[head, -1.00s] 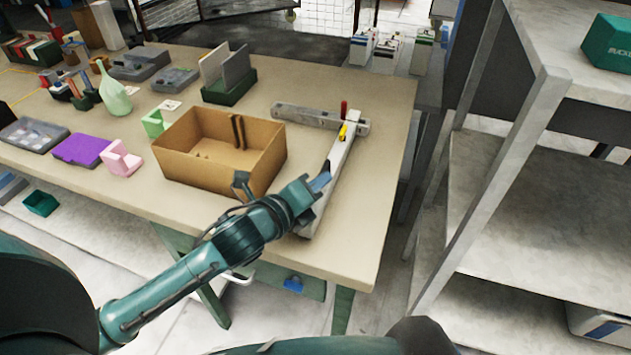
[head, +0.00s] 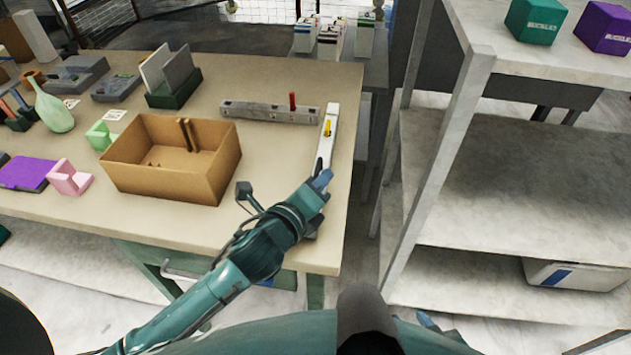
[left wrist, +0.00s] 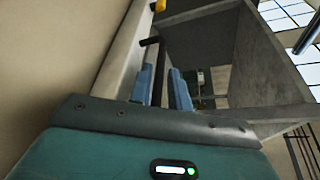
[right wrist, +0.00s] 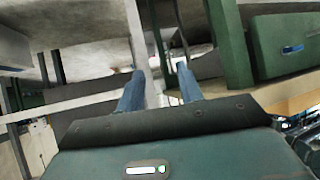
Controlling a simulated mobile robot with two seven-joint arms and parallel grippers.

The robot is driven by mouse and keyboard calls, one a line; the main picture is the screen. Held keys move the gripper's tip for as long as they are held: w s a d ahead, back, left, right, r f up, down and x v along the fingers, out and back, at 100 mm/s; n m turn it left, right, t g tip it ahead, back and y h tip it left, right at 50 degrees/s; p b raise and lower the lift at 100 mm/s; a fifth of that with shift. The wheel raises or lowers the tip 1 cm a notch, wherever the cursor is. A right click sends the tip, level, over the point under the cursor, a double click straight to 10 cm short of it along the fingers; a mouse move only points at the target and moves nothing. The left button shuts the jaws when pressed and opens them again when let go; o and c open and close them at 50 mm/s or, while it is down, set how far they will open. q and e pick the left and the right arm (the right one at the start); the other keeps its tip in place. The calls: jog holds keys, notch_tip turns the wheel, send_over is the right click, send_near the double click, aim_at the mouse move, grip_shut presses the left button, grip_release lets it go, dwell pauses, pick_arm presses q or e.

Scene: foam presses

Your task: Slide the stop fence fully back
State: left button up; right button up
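The stop fence (head: 324,148) is a long pale bar with a yellow knob, near the right end of the table. Its far end lies just right of a grey rail (head: 255,112) with a red lever. My left gripper (head: 322,180) is at the fence's near part and hides some of it. In the left wrist view, my left gripper's blue fingers (left wrist: 163,80) close around a dark handle (left wrist: 150,42) beside the pale fence. In the right wrist view, my right gripper (right wrist: 160,78) is open and empty, below table height.
A cardboard box (head: 165,185) stands left of the fence. A dark green rack with panels (head: 175,98) is behind it. The table's right edge is close to the fence. A grey shelf unit (head: 480,200) stands to the right beyond a gap.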

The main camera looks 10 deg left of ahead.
pick_arm(q)
jog(key=shift+s, duration=0.15)
jog(key=b+v, duration=0.1)
jog(key=v, duration=1.2)
pick_arm(e)
jog(key=shift+w+a+r, duration=0.15)
jog(key=shift+w+a, duration=0.1)
jog(key=shift+a, duration=0.1)
jog(key=shift+s+f, duration=0.2)
